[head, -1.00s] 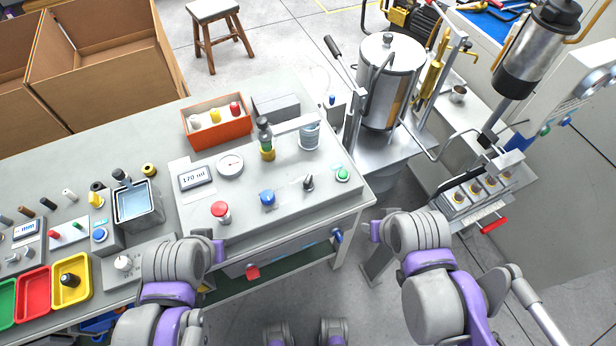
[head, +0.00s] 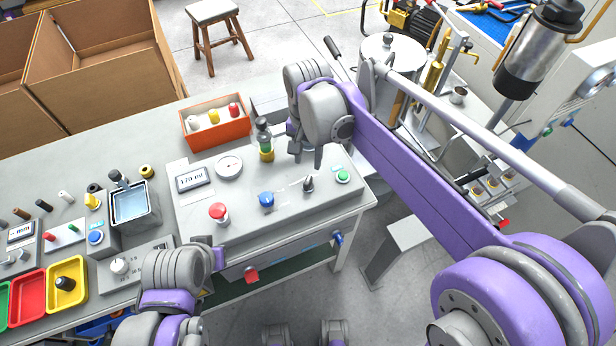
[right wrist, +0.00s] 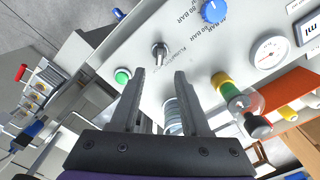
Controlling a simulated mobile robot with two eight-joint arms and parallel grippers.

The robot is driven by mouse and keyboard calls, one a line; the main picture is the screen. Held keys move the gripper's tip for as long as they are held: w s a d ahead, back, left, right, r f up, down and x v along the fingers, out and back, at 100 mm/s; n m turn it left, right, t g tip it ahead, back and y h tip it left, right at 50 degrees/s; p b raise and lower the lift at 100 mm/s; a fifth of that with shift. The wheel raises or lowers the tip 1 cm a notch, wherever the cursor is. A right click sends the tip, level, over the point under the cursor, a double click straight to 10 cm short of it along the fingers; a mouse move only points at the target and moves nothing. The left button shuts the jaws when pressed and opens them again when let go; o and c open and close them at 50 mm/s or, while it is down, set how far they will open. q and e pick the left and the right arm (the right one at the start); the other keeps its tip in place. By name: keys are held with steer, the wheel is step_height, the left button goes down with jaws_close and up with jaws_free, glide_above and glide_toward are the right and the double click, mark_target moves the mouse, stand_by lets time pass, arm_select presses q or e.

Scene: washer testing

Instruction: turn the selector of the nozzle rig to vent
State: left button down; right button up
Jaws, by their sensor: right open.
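The nozzle rig is a grey panel (head: 238,212) on the bench. A small metal lever (head: 308,184), which appears to be the selector, stands on it between a blue knob (head: 267,200) and a green button (head: 343,177). The lever also shows in the right wrist view (right wrist: 160,49), with small lettering beside it that I cannot read fully. My right gripper (head: 307,157) is open and empty above the rig's back right part, apart from the lever. In the right wrist view its fingers (right wrist: 166,72) point towards the lever. My left gripper (head: 219,258) is low at the bench front, its jaws unclear.
A bottle with green and yellow bands (head: 266,142) stands close left of my right gripper. A red button (head: 218,213), a gauge (head: 229,166) and a display (head: 192,180) are also on the rig. An orange box (head: 217,128) stands behind. A steel tank (head: 391,50) is beyond.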

mark_target(308, 180)
step_height(308, 180, down, 9)
steer(key=shift+r, duration=0.1)
stand_by(0.3)
jaws_close()
